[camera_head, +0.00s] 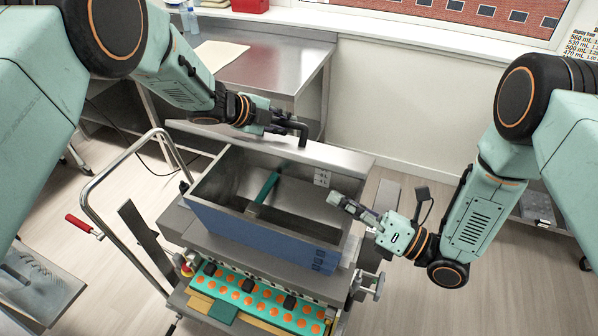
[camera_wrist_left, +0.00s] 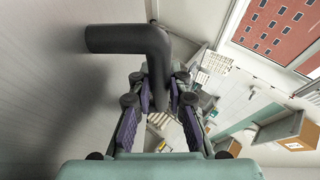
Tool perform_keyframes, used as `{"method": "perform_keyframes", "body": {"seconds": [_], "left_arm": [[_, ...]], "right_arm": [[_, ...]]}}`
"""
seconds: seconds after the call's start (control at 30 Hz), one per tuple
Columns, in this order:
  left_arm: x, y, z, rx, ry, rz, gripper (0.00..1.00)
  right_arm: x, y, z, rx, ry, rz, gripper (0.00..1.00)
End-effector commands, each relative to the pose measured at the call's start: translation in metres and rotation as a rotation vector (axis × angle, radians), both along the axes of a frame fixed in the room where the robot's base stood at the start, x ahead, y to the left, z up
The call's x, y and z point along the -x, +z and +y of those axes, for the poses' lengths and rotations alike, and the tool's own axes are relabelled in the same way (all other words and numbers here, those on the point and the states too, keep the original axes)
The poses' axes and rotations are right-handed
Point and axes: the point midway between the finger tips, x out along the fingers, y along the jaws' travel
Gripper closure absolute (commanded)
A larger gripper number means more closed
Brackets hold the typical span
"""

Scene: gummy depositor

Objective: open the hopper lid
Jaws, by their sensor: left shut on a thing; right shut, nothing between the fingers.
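The hopper (camera_head: 265,232) is a blue-fronted metal box, open at the top, with its grey interior showing and a green piece inside. The grey metal lid (camera_head: 340,160) stands raised along the hopper's back edge, seen nearly edge-on. My left gripper (camera_head: 284,123) is at the top of the lid, shut on its black bent handle (camera_head: 303,134). In the left wrist view the handle (camera_wrist_left: 128,39) runs down between the finger pads. My right gripper (camera_head: 336,199) is shut and empty, over the hopper's right end.
A tray (camera_head: 245,296) of orange gummies in a green mould lies in front of the hopper. A curved metal push handle (camera_head: 118,163) rises at the left. A steel table (camera_head: 275,65) stands behind.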

Motion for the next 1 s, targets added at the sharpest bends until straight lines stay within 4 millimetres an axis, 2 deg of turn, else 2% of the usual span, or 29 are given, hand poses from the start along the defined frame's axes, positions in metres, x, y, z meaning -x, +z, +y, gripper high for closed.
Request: {"method": "perform_keyframes", "body": {"seconds": [0.17,0.7,1.0], "left_arm": [[-0.002,0.003,-0.001,0.003,0.001,-0.005,1.0],[-0.002,0.003,-0.001,0.004,0.0,-0.005,1.0],[-0.002,0.003,-0.001,0.004,0.0,-0.005,1.0]], "right_arm": [[-0.002,0.009,0.0,-0.007,0.003,-0.072,1.0],[-0.042,0.024,0.068,-0.004,0.004,-0.071,1.0],[-0.051,0.027,0.081,-0.007,0.0,-0.068,1.0]]}}
